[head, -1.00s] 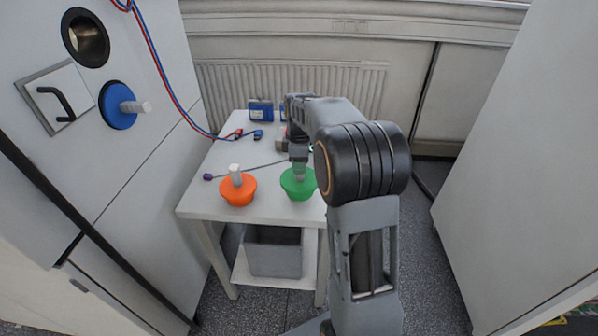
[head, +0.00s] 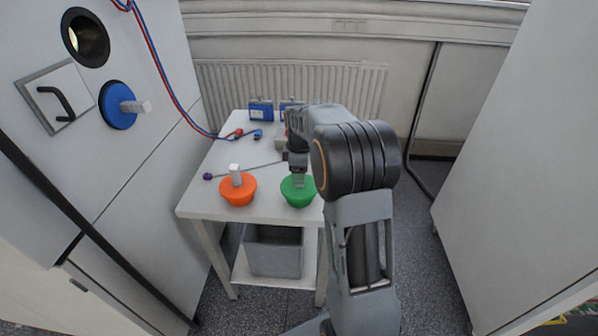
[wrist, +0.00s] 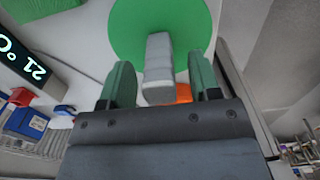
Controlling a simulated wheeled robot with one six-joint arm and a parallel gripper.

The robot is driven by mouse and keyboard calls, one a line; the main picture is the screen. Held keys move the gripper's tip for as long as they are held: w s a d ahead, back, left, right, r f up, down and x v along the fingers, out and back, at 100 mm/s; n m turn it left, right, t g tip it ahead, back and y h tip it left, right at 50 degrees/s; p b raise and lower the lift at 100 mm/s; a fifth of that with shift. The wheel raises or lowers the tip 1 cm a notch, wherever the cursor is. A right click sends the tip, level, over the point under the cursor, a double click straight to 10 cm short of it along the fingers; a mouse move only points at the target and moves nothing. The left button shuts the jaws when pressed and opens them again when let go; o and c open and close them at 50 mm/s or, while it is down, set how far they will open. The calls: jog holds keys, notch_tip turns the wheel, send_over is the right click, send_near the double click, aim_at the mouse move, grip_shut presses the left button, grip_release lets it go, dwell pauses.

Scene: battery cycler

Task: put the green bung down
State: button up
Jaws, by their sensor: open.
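The green bung (head: 298,191) stands upright on the white table, near its front edge, in the head view. My gripper (head: 299,183) is over it, pointing down, with the bung's grey stem below. In the wrist view the green bung (wrist: 150,24) shows as a wide disc with its pale grey stem (wrist: 158,68). The gripper's two green-tipped fingers (wrist: 162,84) are spread on either side of the stem, with gaps between. The gripper is open and holds nothing.
An orange bung (head: 238,189) stands just left on the table (head: 200,202). A blue bung (head: 118,105) sits in the left cabinet wall, below an open round port (head: 86,38). Blue batteries (head: 261,111) and cable ends lie at the back.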

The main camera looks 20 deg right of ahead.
jog(key=shift+r, duration=0.1)
notch_tip(320, 180, up, 11)
jog(key=shift+p, duration=0.5)
jog(key=s+a+f+m+t, duration=0.1)
jog(key=s+a+f+m, duration=0.1)
jog(key=s, duration=0.5)
jog(key=s+a+f+m+t, duration=0.1)
jog(key=s+a+f+m, duration=0.1)
jog(key=s+a+m, duration=0.3)
jog(key=s+a+f+m+t, duration=0.1)
jog(key=s+a+f+m, duration=0.1)
jog(key=s+m, duration=0.3)
jog(key=s+a, duration=0.1)
jog(key=s, duration=0.3)
jog(key=shift+s+a, duration=0.3)
jog(key=shift+a, duration=0.1)
jog(key=shift+t, duration=0.3)
notch_tip(320, 180, up, 5)
jog(key=p, duration=0.4)
jog(key=shift+r, duration=0.1)
